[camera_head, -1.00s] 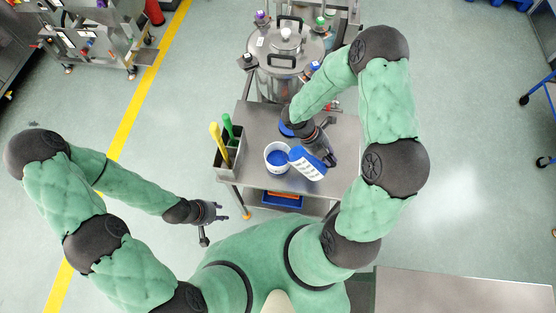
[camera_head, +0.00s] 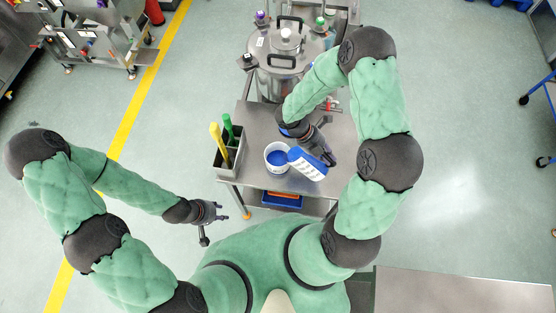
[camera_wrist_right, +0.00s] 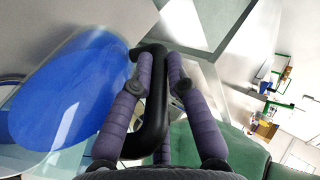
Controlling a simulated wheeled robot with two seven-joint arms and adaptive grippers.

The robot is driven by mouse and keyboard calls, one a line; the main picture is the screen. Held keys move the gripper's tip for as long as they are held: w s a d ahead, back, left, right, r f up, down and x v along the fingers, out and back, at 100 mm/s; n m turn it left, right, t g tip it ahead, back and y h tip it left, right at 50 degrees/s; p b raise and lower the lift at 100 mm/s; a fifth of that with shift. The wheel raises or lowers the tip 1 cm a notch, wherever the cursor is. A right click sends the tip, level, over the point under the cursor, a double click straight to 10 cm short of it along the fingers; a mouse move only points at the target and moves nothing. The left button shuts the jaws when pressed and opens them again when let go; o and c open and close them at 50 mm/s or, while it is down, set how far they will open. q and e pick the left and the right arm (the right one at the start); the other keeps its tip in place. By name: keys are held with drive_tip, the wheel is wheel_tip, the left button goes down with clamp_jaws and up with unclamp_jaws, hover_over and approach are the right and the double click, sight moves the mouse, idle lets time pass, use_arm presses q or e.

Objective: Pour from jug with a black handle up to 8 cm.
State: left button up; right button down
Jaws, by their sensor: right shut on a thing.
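The jug (camera_head: 307,164) is clear with white markings and holds blue liquid. It is tilted strongly to the left, its mouth at the rim of a round white container (camera_head: 268,164) that has blue liquid inside. My right gripper (camera_head: 325,152) is shut on the jug's black handle. In the right wrist view, the fingers (camera_wrist_right: 160,72) close around the black handle (camera_wrist_right: 157,125), and the blue liquid shows through the jug wall (camera_wrist_right: 68,92). The level in the container is too small to read. My left gripper (camera_head: 222,211) is open and empty, left of the table's front edge.
A large steel vessel (camera_head: 285,60) stands behind the table. A blue tray (camera_head: 282,200) is on the lower shelf. A bare metal surface (camera_head: 465,290) is at front right.

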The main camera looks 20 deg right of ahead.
drive_tip(key=shift+w+a+r, duration=0.1)
drive_tip(key=shift+w+r, duration=0.05)
drive_tip(key=shift+r, duration=0.05)
idle(0.6)
drive_tip(key=shift+w+a+r+g+h, duration=0.1)
drive_tip(key=shift+g+h, duration=0.2)
drive_tip(key=shift+w+a+r+h, duration=0.1)
drive_tip(key=shift+r+h, duration=0.05)
drive_tip(key=shift+h, duration=0.15)
idle(0.5)
drive_tip(key=shift+w+a+r+g, duration=0.15)
drive_tip(key=shift+g, duration=0.15)
drive_tip(key=shift+w+a+r+g+h, duration=0.6)
drive_tip(key=shift+a+r+g+h, duration=0.1)
drive_tip(key=shift+r+g+h, duration=0.15)
idle(4.9)
